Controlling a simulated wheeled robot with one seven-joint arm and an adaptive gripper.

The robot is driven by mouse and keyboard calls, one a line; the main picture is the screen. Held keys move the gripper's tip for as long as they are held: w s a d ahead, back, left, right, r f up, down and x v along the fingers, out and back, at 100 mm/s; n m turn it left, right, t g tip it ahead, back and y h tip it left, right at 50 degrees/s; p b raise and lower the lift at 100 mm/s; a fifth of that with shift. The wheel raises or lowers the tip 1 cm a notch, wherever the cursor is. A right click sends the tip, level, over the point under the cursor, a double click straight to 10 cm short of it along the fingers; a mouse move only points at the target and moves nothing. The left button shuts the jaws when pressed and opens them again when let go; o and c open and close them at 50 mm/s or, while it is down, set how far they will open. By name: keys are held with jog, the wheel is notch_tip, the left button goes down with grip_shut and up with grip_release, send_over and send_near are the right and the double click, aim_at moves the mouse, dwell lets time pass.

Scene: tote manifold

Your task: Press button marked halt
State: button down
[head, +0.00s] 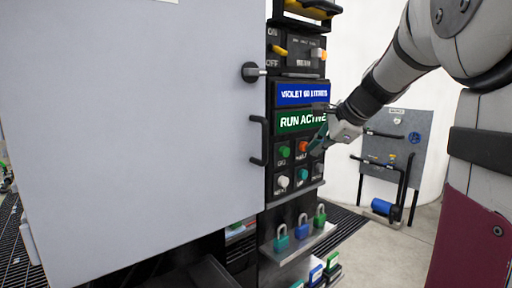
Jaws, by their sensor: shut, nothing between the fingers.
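A black button panel (293,194) stands beside the large grey door. Its upper row has a green button (284,152) and an orange-red button (303,147). The small label under the orange-red one seems to read HALT, but it is blurred. My gripper (318,146) is shut and empty, just right of the orange-red button. Its fingers cover the upper right part of the panel. I cannot tell whether it touches the panel.
A green RUN ACTIVE sign (297,121) and a blue sign (302,94) sit above the buttons. The grey door (130,140) with its black handle (258,140) fills the left. Padlocks stand on a shelf (299,246) below. A grey board (395,145) stands behind at right.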

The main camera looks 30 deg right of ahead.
jog(key=shift+w, duration=0.2)
jog(key=shift+s, duration=0.1)
dwell(0.4)
jog(key=shift+s+d+p, duration=0.1)
jog(key=shift+s+p, duration=0.3)
jog(key=shift+s, duration=0.55)
jog(key=shift+s+d+p, duration=0.2)
jog(key=shift+s+p, duration=0.25)
jog(key=shift+s, duration=0.8)
jog(key=shift+s+d+p, duration=0.15)
jog(key=shift+s+p, duration=0.25)
jog(key=shift+s, duration=0.85)
